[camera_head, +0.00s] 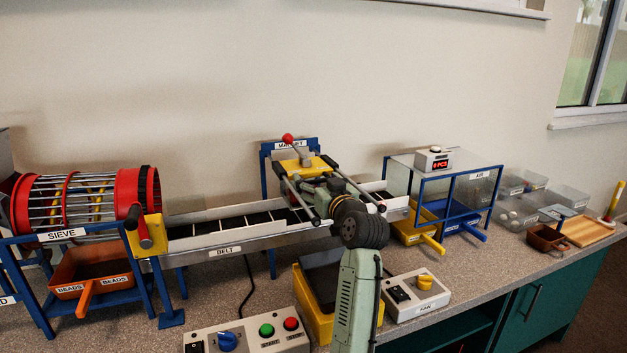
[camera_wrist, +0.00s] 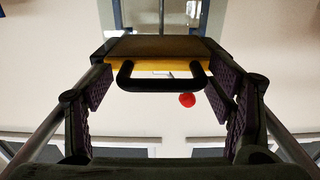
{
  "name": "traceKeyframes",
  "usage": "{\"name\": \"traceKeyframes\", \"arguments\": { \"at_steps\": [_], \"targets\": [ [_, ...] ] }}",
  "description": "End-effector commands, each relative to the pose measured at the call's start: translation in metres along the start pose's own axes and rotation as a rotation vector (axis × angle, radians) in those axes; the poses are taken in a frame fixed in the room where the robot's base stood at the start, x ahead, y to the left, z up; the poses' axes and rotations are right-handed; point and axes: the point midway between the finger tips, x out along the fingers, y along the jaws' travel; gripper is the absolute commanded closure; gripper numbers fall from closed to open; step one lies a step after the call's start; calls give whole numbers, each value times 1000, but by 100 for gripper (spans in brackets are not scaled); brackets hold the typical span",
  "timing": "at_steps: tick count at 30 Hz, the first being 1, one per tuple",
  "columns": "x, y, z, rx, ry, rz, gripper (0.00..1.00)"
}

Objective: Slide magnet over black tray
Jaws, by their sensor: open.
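The black tray (camera_head: 319,279), in a yellow surround (camera_head: 314,318), sits in front of the belt, partly hidden by my arm. My gripper (camera_head: 316,186) is at the magnet's near side. In the wrist view my gripper (camera_wrist: 162,90) is open, its pads either side of the magnet's black handle (camera_wrist: 160,88). I cannot tell whether a pad touches it. The red knob (camera_wrist: 187,100) shows below the handle.
The belt (camera_head: 232,226) runs left to right below the rails. A sieve drum (camera_head: 85,200) stands left, the AIR box (camera_head: 443,190) right. A start-stop panel (camera_head: 247,336) and a FAN box (camera_head: 417,294) flank the tray. Bare counter (camera_head: 520,262) shows at right.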

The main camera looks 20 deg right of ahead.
Motion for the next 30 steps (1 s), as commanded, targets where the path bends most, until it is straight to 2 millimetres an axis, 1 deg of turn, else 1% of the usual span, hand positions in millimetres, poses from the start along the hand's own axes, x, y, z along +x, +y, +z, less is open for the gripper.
{"name": "traceKeyframes", "arguments": {
  "at_steps": [6, 30],
  "targets": [
    [0, 0, 0, 0, 0, 0, 25],
    [0, 0, 0, -1, -1, 1, 78]
  ]
}}
